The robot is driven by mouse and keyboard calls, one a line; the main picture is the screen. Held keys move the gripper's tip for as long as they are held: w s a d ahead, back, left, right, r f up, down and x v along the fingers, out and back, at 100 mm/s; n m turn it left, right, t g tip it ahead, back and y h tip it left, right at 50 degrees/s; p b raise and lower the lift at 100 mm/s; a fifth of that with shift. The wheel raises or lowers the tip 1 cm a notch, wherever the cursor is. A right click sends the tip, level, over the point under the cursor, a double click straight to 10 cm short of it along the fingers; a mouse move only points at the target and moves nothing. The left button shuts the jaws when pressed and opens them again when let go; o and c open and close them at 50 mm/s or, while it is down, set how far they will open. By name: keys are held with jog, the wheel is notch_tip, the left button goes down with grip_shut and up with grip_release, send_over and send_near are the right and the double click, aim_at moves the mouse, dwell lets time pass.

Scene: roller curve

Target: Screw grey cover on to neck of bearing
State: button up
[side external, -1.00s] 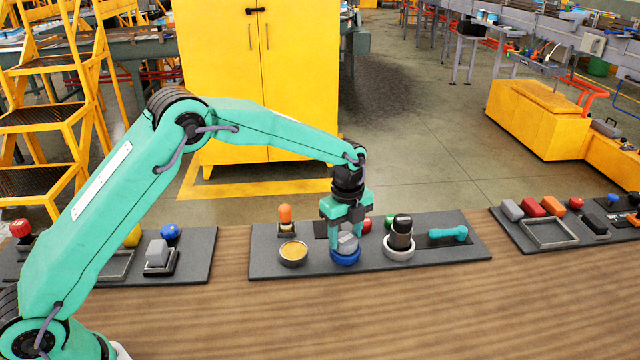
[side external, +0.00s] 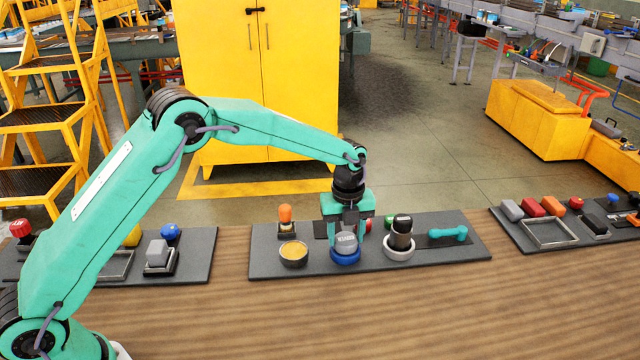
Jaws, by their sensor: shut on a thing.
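The grey cover (side external: 346,243) is a rounded cap with dark lettering, low over the blue ring-shaped base (side external: 345,257) on the middle dark board. My gripper (side external: 345,232) points down from above and is shut on the grey cover. The neck of the bearing is not visible; the cover and the blue base hide whatever lies between them. I cannot tell whether the cover's threads have caught.
The wooden table front is clear.

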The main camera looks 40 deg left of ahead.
jog(key=shift+s+d+m, duration=0.1)
jog(key=shift+s+m, duration=0.2)
jog(key=shift+m, duration=1.2)
jog(key=c, duration=0.4)
grip_shut()
jog(key=shift+w+a, duration=0.15)
jog(key=shift+a, duration=0.05)
jog(key=shift+m, duration=0.4)
jog(key=m, duration=0.3)
jog(key=shift+m, duration=2)
